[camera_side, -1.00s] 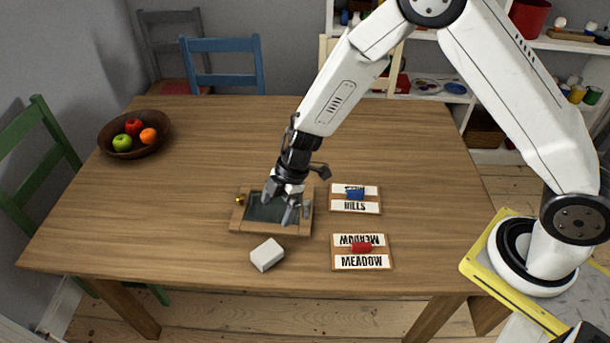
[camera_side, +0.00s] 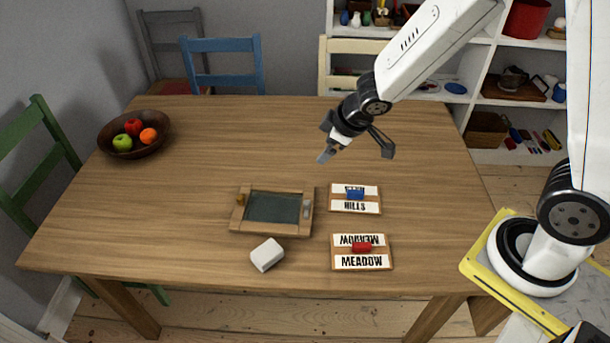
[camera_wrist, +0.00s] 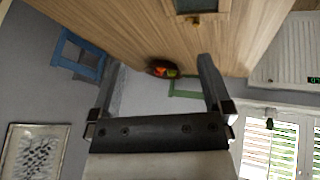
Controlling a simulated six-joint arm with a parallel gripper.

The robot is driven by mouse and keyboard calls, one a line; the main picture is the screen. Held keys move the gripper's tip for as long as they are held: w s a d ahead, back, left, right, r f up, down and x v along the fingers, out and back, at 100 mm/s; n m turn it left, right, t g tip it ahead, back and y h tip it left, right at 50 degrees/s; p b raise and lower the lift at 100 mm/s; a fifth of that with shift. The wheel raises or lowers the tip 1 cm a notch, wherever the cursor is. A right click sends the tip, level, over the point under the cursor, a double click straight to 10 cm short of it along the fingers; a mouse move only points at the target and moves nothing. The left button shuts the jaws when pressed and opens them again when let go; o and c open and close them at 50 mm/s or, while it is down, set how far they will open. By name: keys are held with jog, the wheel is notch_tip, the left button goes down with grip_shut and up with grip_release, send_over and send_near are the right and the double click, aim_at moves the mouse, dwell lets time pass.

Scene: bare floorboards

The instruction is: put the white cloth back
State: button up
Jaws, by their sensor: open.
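A small white block-shaped object (camera_side: 267,254) lies on the table in front of the wooden-framed box; it may be the folded white cloth, but its material cannot be told. The box (camera_side: 268,231) has a dark inset panel, a brass knob (camera_side: 241,198) on its left side and a small grey piece (camera_side: 307,207) on its right. My gripper (camera_side: 357,153) is open and raised above the table, behind and right of the box, apart from everything. In the wrist view its spread fingers (camera_wrist: 157,72) have nothing between them.
Two cards stand right of the box: one marked HILLS (camera_side: 355,207) with a blue piece (camera_side: 355,193), one marked MEADOW (camera_side: 361,263) with a red piece (camera_side: 361,247). A fruit bowl (camera_side: 134,148) is at the far left.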

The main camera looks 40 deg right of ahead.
jog(key=s+d+m+g, duration=0.1)
jog(key=s+m, duration=0.2)
jog(key=s, duration=0.3)
jog(key=s+d+r+m+g, duration=0.1)
jog(key=s+d+m+g, duration=0.1)
jog(key=s, duration=0.5)
jog(key=shift+r+m, duration=0.15)
jog(key=shift+m, duration=0.45)
